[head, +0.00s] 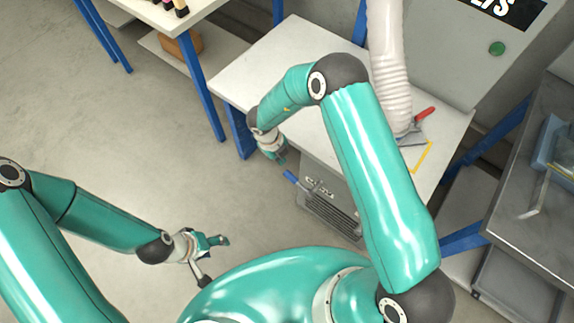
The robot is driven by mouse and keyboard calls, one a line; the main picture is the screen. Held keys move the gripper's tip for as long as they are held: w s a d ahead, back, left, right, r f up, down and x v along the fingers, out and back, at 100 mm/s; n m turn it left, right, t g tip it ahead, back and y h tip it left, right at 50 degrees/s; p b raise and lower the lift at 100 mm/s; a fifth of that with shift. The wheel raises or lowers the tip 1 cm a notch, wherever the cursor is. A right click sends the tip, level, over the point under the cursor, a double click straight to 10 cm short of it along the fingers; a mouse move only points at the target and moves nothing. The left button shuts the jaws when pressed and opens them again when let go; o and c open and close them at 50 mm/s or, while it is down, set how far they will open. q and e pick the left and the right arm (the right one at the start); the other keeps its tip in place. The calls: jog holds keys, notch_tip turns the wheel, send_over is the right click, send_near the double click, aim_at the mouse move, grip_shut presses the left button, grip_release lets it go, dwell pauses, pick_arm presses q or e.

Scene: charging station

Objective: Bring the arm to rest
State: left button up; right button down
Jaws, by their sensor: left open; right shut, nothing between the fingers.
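My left gripper (213,256) is at the lower left, over bare floor. Its fingers are spread and nothing is between them. My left arm comes in from the left edge, bent low. My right gripper (280,158) hangs at the front edge of the white table (250,78), pointing down. It is small in the picture, and its fingers look closed and empty. A blue bar-like part (290,176) shows just below its tip; I cannot tell whether they touch. My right arm arches up from the lower right, across the table, and hides part of it.
A grey slatted unit (325,205) stands under the table front. On the table are a red-handled tool (424,113) and a pale ribbed hose (390,75). A grey workbench (530,190) is at right, another white table (150,10) at upper left. The floor at left is clear.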

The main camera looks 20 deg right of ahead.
jog(key=shift+w+a+r, duration=0.25)
jog(key=shift+a+r, duration=0.05)
jog(key=shift+r, duration=0.3)
jog(key=shift+d, duration=0.1)
